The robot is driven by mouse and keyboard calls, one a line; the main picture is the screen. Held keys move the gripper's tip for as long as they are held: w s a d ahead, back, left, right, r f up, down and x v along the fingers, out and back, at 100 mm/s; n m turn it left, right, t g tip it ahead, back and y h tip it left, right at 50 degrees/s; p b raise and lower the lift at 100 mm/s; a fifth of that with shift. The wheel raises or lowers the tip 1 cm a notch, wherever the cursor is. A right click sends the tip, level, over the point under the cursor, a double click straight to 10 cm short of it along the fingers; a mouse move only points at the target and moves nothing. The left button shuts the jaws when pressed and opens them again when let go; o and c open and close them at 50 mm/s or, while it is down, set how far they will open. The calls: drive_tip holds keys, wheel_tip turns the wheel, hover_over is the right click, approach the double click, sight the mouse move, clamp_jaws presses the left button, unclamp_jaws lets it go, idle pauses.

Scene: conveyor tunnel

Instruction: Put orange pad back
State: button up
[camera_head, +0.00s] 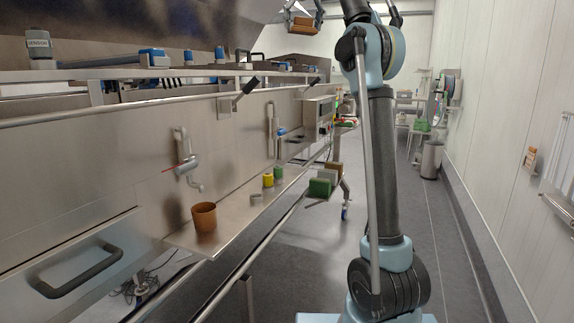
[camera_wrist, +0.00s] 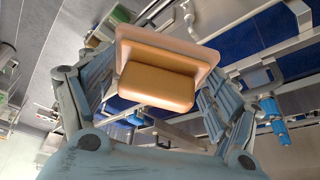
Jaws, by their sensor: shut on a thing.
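The orange pad (camera_wrist: 158,84) is a block with a flat, wider pale plate on one side. In the wrist view it sits between the two fingers of my gripper (camera_wrist: 155,95), which is shut on it. In the camera_head view, the pad (camera_head: 302,24) is at the top edge, held high in the air by my gripper (camera_head: 304,14). The upper part of the gripper is cut off there. The pad touches no other thing that I can see.
A steel shelf (camera_head: 222,222) along the left holds a brown cup (camera_head: 204,217) and small yellow and green pieces. A small ledge beside it carries green (camera_head: 320,187) and brown blocks. An orange-brown item (camera_head: 530,157) is on the right wall.

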drive_tip(key=w+d+f+n, duration=0.2)
drive_tip(key=f, duration=0.5)
drive_tip(key=w+d+f+n+y, duration=0.1)
drive_tip(key=w+d+f+n, duration=0.15)
drive_tip(key=f, duration=0.45)
drive_tip(key=w+d+f+n, duration=0.1)
drive_tip(key=d+f, duration=0.2)
drive_tip(key=f, duration=0.4)
drive_tip(key=s+d+f+n+g+y, duration=0.1)
drive_tip(key=s+d+f+n, duration=0.15)
drive_tip(key=f, duration=0.55)
drive_tip(key=s+d+f+n, duration=0.15)
drive_tip(key=s+f, duration=0.25)
drive_tip(key=f, duration=0.5)
drive_tip(key=s+d+f+n+g+y, duration=0.1)
drive_tip(key=s+d+f+n, duration=0.15)
drive_tip(key=f, duration=0.55)
drive_tip(key=shift+m, duration=0.4)
drive_tip(key=w+a, duration=0.2)
drive_tip(key=a, duration=0.4)
drive_tip(key=w+a+f, duration=0.1)
drive_tip(key=a, duration=0.5)
drive_tip(key=w+a+f, duration=0.1)
drive_tip(key=w+a, duration=0.1)
drive_tip(key=a, duration=0.4)
drive_tip(key=shift+w+a, duration=0.3)
drive_tip(key=shift+a, duration=0.05)
drive_tip(key=shift+f, duration=2.25)
drive_tip(key=shift+a+f, duration=0.15)
drive_tip(key=shift+f, duration=0.2)
